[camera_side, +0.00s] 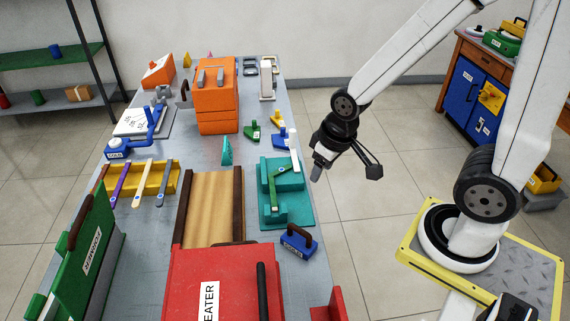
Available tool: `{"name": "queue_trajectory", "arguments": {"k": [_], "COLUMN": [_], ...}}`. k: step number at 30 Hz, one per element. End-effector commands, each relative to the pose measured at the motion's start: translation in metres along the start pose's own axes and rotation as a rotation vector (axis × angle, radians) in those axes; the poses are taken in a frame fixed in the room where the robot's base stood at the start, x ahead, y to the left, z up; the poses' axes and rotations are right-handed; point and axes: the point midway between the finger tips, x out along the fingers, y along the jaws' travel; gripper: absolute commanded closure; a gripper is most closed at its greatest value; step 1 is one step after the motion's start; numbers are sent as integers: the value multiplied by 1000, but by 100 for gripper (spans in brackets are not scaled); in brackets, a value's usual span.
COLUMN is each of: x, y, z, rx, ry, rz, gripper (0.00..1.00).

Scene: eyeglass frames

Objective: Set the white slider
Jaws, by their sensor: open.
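I cannot tell for sure which thing is the white slider. A pale, narrow block (267,80) stands at the far right of the grey table. My gripper (318,168) is open and empty. It hangs in the air to the right of the table's edge, near the teal fixture, and touches nothing.
On the table are a teal fixture (295,204) with a green bent piece, an orange drawer block (217,107), a brown-sided channel (210,207), a red heater box (220,285), a blue handled block (298,242) and a green box (88,247). Open floor lies right of the table.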

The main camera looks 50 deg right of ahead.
Motion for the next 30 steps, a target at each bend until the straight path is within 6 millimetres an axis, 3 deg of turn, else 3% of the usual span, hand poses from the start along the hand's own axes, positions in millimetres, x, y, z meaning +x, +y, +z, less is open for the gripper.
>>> {"name": "queue_trajectory", "arguments": {"k": [10, 12, 17, 23, 30], "x": [0, 0, 1, 6, 20], "y": [0, 0, 2, 11, 35], "z": [0, 0, -6, -33, -86], "rx": [0, 0, 3, 16, 43], "ry": [0, 0, -3, -18, -52], "rz": [0, 0, 1, 7, 18], "gripper": [42, 30, 30, 30, 30]}}
